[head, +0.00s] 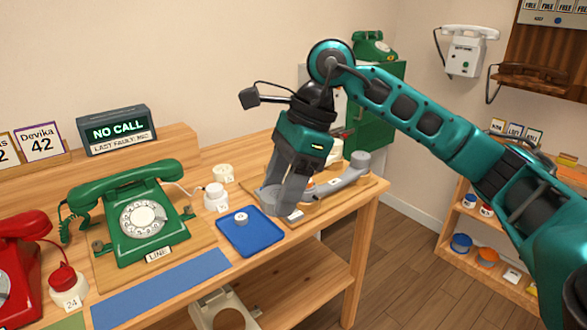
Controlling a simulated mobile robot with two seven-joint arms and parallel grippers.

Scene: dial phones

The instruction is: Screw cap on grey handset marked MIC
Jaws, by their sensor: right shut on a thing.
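The grey handset (345,181) lies on a wooden board on the bench, its right end raised in a round cup. My right gripper (276,201) points down at the handset's left end, beside a small white label (295,215) too small to read. Its fingers are shut on a grey round piece there, which looks like the cap; fingers and piece blend, so I cannot tell how it sits on the handset. A small round light-grey part (240,218) lies on the blue tray (262,238). My left gripper is out of view.
A green dial phone (143,217) stands on the left of the bench, with a red phone (18,262) at the edge. White jars (215,197) stand behind the tray. A blue strip (160,290) lies bare in front. The sign (117,131) reads NO CALL.

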